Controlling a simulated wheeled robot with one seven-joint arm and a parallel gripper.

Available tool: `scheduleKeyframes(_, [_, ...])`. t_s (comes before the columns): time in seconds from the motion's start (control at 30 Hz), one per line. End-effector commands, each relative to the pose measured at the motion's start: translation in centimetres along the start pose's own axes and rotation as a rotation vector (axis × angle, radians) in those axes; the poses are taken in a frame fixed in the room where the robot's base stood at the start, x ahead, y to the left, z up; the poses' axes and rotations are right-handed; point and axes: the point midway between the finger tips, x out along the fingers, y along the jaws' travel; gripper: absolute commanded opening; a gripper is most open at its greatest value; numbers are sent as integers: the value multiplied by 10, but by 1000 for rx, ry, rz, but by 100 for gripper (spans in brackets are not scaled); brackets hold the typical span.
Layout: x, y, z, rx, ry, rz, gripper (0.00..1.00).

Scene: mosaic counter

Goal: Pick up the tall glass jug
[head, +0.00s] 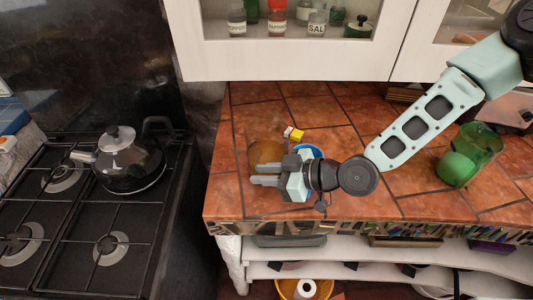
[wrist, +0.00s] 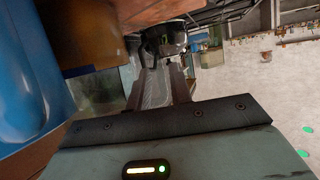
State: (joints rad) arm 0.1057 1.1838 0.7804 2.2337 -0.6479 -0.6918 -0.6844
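A green, see-through glass vessel (head: 478,150) stands on the right of the tiled counter in the head view. It looks like the tall glass jug; a rounder, brighter green part shows at its lower left, and no handle can be made out. My gripper (head: 264,175) is far to its left, above the counter's front left part, with its fingers pointing left. The fingers are apart in the wrist view (wrist: 157,88), and nothing appears held between them. The jug cannot be made out in the wrist view.
A brown rounded object (head: 264,152), a blue bowl-like object (head: 312,150) and a small yellow-and-white item (head: 294,133) are close behind my gripper. A kettle (head: 130,165) sits on the stove at left. Cabinets hang above the counter. Tiles between bowl and jug look mostly clear.

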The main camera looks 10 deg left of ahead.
Motion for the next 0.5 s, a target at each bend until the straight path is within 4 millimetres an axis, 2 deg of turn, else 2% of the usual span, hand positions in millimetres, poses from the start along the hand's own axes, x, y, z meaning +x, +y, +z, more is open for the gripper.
scheduleKeyframes(0.23, [2,0,1,0,-1,0,21])
scheduleKeyframes(0.3, [2,0,1,0,-1,0,2])
scheduleKeyframes(0.5, [1,0,1,0,-1,0,0])
